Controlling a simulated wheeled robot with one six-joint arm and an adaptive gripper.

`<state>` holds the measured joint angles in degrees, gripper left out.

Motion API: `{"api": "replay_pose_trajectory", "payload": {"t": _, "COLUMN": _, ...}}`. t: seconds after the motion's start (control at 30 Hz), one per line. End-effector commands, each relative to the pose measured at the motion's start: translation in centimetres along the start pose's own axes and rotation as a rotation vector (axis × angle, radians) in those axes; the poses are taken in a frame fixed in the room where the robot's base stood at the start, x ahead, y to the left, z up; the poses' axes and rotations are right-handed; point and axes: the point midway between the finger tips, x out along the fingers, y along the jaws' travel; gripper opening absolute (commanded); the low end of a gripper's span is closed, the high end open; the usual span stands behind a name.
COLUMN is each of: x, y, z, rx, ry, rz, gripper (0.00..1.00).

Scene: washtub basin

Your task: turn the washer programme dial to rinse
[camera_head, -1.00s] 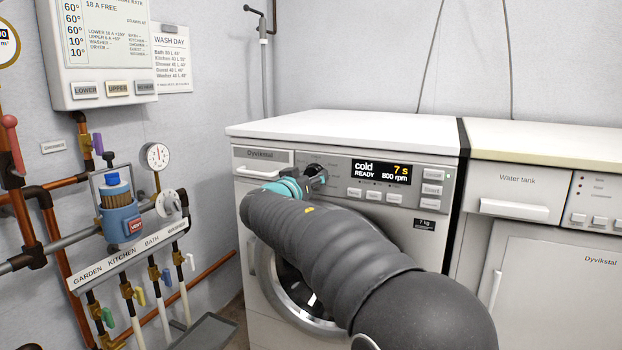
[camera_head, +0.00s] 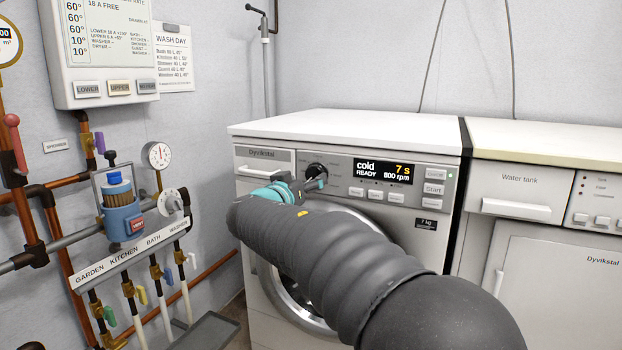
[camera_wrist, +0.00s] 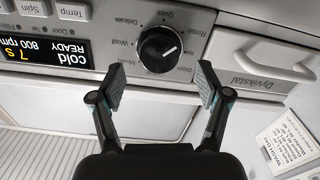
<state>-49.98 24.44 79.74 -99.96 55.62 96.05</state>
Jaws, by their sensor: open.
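The black round programme dial (camera_head: 316,171) is on the washer's (camera_head: 420,143) front panel, left of the display. In the wrist view the dial (camera_wrist: 160,49) appears upside down with the panel, its white mark pointing to the picture's right. Labels ring it; Rinse (camera_wrist: 196,32) is readable on its upper right there, but I cannot tell exactly which label the mark meets. My gripper (camera_wrist: 160,80) is open and empty, its two pads apart just below the dial in that view, not closed on it. In the head view my gripper (camera_head: 302,186) is just below the dial.
The display (camera_head: 384,172) reads cold, 7 s, READY, 800 rpm, with buttons (camera_head: 373,194) below it. A detergent drawer (camera_head: 264,172) is left of the dial. A water tank unit (camera_head: 518,190) stands at right; pipes and valves (camera_head: 130,245) line the left wall.

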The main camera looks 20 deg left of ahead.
Motion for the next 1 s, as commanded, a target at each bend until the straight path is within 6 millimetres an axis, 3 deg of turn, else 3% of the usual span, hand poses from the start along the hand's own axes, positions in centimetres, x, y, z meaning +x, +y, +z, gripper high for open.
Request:
{"api": "replay_pose_trajectory", "payload": {"t": 0.2, "x": -4.5, "y": -0.1, "z": -0.1, "rx": 0.000, "ry": 0.001, "rz": -0.004, "gripper": 0.76}}
{"api": "replay_pose_trajectory", "payload": {"t": 0.4, "x": -7.1, "y": -0.1, "z": 0.0, "rx": -0.001, "ry": 0.001, "rz": -0.002, "gripper": 0.76}}
{"api": "replay_pose_trajectory", "payload": {"t": 0.6, "x": -8.0, "y": -0.1, "z": 0.0, "rx": 0.000, "ry": 0.001, "rz": -0.001, "gripper": 0.76}}
{"api": "replay_pose_trajectory", "payload": {"t": 1.0, "x": -8.0, "y": 0.0, "z": 0.0, "rx": 0.000, "ry": 0.001, "rz": -0.001, "gripper": 0.76}}
